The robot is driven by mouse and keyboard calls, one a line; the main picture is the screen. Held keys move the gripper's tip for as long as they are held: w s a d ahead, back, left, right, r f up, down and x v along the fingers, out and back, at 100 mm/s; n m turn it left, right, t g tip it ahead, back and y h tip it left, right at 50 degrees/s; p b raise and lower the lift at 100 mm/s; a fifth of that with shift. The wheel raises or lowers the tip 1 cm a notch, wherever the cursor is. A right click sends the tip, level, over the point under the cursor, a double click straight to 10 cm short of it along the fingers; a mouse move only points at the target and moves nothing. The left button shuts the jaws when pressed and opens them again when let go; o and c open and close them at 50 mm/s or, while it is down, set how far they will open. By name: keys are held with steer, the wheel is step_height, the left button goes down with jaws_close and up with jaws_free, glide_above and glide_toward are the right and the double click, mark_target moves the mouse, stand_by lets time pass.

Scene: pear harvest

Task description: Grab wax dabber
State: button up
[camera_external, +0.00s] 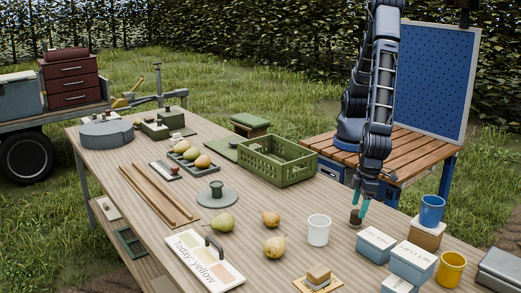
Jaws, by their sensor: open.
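A small dark brown, round-topped piece (355,218), which looks like the wax dabber, stands on the wooden table near the right side. My gripper (358,202) points down right above it, with its teal fingertips apart. The fingers are at or just above the top of the piece, and I cannot tell whether they touch it. The upper part of the piece is partly hidden by the fingers.
A white cup (319,230) stands just left of the gripper. Pale blue-grey boxes (375,245) stand close on the right, with a blue cup (432,210) and a yellow mug (450,270) beyond. A green crate (268,170) and loose pears (274,246) lie further left.

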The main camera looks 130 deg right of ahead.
mark_target(357, 212)
steer(key=shift+w+d+f, duration=0.1)
steer(key=shift+w+f, duration=0.05)
steer(key=shift+f, duration=0.7)
steer(key=shift+w+d+f, duration=0.1)
steer(key=shift+w+f, duration=0.1)
steer(key=shift+f, duration=0.6)
steer(key=shift+w+f, duration=0.15)
steer(key=shift+f, duration=0.7)
steer(key=c, duration=1.1)
steer(key=shift+r, duration=0.1)
